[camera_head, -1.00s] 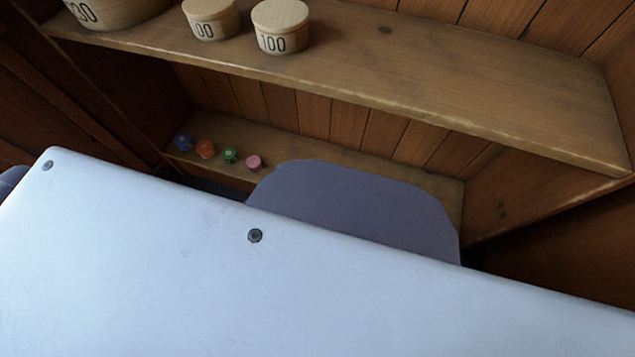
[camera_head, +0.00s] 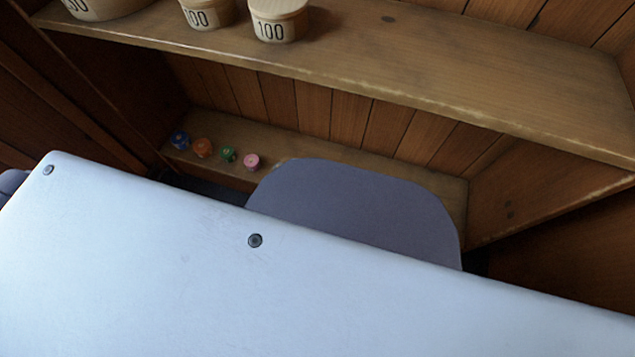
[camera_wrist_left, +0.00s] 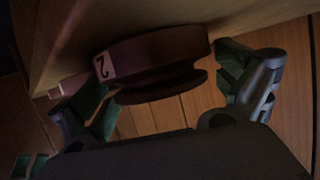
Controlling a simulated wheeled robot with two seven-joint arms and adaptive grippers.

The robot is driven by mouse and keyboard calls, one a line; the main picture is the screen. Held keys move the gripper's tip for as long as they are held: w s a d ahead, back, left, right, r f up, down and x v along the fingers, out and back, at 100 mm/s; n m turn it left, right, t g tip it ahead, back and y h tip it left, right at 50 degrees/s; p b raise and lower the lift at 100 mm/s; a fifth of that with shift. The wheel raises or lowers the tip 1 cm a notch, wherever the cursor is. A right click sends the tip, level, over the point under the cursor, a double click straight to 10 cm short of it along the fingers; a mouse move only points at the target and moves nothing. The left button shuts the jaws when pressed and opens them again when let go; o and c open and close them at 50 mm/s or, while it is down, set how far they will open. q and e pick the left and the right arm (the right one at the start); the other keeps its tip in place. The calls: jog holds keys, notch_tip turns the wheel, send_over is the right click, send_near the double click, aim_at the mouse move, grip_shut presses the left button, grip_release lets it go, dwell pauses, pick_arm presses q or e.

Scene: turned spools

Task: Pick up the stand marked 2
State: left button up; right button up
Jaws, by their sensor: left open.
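The stand marked 2 (camera_wrist_left: 155,58) is a dark reddish, spool-shaped piece with a groove and a pale label, seen in the left wrist view. It sits against a wooden surface that fills the top of that view. My left gripper (camera_wrist_left: 165,88) is open, with one finger on either side of the stand; whether either pad touches it is too dark to tell. In the head view my left gripper is hidden, and I cannot tell where this stand is there. My right gripper is not in view.
Small blue (camera_head: 180,139), orange (camera_head: 202,148), green (camera_head: 228,154) and pink (camera_head: 251,162) spools line the lower shelf's left part (camera_head: 290,145). Pale round wooden pieces marked 100 (camera_head: 278,22) stand on the upper shelf (camera_head: 420,65). The upper shelf's right part is clear.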

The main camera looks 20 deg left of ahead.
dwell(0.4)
pick_arm(q)
jog(key=shift+c, duration=0.6)
jog(key=c, duration=0.8)
jog(key=shift+r, duration=0.2)
